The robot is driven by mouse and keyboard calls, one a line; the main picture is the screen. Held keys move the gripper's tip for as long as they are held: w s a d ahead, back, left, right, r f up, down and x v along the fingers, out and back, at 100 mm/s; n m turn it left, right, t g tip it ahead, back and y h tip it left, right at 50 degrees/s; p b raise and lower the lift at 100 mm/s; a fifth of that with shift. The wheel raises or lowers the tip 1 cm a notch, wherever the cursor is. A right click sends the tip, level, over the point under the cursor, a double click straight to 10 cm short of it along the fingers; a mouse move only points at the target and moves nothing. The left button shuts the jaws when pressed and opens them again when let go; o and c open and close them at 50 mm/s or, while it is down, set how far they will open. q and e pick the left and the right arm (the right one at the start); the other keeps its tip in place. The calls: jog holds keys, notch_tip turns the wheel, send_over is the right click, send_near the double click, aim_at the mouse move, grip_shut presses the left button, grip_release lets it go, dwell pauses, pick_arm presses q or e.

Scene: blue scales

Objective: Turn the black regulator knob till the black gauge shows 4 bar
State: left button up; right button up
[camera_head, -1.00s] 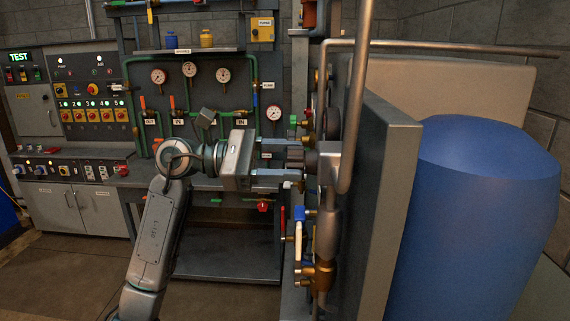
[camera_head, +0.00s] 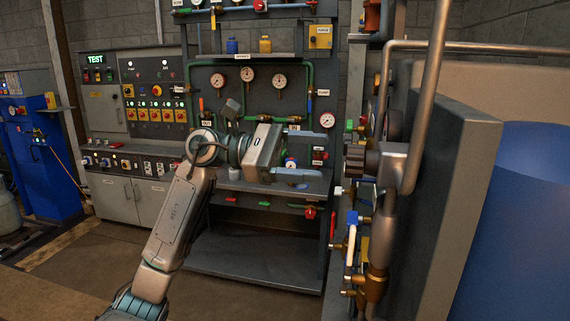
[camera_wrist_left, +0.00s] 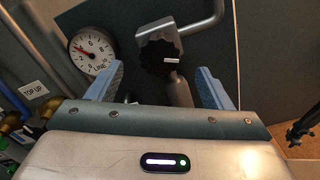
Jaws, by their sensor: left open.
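The black regulator knob (camera_wrist_left: 157,57) shows in the left wrist view with a small white mark, mounted beside a grey pipe. In the head view the knob (camera_head: 357,160) sticks out from the panel's left side. The gauge labelled LINE (camera_wrist_left: 92,52) has a white face and dark rim; its needle points up-left, but the exact value is too small to read. In the head view this gauge (camera_head: 394,125) is seen nearly edge-on. My left gripper (camera_head: 325,178) is open and empty, facing the knob from a gap. Its fingers (camera_wrist_left: 160,82) stand either side of the knob's line. My right gripper is out of view.
Vertical pipes (camera_head: 425,100) and a valve with a white lever (camera_head: 351,244) stand close to the knob. A TOP-UP label (camera_wrist_left: 34,90) and brass fittings lie left of the gauge. A back bench (camera_head: 250,262) with several gauges stands behind my arm.

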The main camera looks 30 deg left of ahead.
pick_arm(q)
jog(key=shift+b+v, duration=0.85)
jog(key=shift+v, duration=1.55)
